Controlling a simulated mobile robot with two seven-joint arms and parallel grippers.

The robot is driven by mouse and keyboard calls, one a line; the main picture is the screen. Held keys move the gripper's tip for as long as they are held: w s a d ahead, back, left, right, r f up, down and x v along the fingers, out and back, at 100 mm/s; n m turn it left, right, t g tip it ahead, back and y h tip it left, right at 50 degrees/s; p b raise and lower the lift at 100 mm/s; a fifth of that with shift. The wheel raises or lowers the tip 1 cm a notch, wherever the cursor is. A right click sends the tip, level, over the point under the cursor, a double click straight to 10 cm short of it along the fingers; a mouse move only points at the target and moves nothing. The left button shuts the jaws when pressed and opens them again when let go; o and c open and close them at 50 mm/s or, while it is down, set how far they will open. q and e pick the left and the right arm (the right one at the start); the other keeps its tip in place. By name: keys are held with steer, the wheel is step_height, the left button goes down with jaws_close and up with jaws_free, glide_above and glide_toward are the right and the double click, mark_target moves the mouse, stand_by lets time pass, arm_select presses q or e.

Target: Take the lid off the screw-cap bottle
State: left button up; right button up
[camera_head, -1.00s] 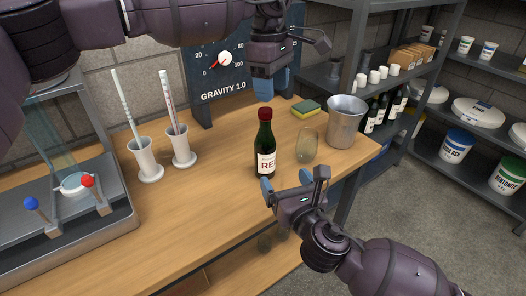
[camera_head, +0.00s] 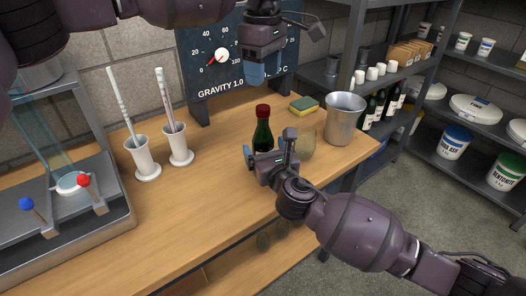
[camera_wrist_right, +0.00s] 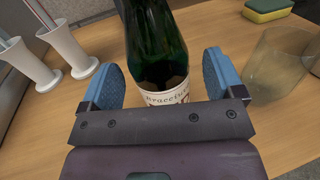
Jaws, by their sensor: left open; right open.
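The screw-cap bottle (camera_head: 263,128) is dark green with a red cap (camera_head: 263,111) and a pale label. It stands upright on the wooden bench. In the right wrist view the bottle (camera_wrist_right: 155,45) rises between the blue fingers of my right gripper (camera_wrist_right: 164,80), which is open with a gap on both sides of the glass. In the head view this gripper (camera_head: 262,158) is low in front of the bottle and hides its lower part and label. My left gripper (camera_head: 262,75) is open and empty, above and behind the bottle, in front of the gravity board.
A glass (camera_head: 308,143) stands close to the right of the bottle, partly behind my right gripper. A steel bucket (camera_head: 344,120) and a sponge (camera_head: 303,104) are farther right and back. Two white holders (camera_head: 142,160) with tubes stand left. The bench between holders and bottle is clear.

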steer(key=shift+w+a, duration=0.15)
steer(key=shift+w, duration=0.25)
